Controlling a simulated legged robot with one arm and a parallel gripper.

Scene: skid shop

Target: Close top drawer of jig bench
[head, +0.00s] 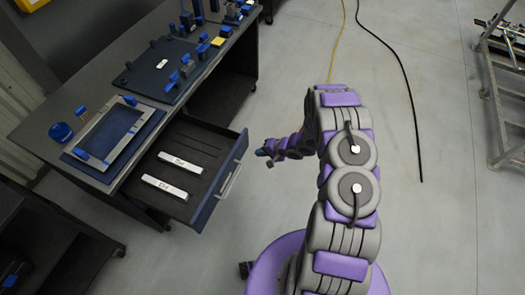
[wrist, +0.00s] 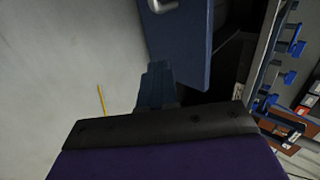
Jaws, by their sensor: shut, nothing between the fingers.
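The jig bench (head: 97,68) stands at the left in the head view, with its top drawer (head: 190,150) pulled out. The drawer has a blue front with a pale bar handle (head: 230,178). Two white labelled bars lie inside it. My gripper (head: 262,152) is shut and empty, just to the right of the drawer front near its far end. In the wrist view my gripper (wrist: 157,85) points at the blue drawer front (wrist: 185,50), and part of the handle (wrist: 163,5) shows at the top edge. I cannot tell whether the fingers touch the drawer.
The bench top holds a framed tray (head: 112,135), a dark plate (head: 160,66) with blue clamps, and a blue round part (head: 60,131). A yellow cord and a black cable (head: 411,100) lie on the floor. A metal rack (head: 500,90) stands at the right.

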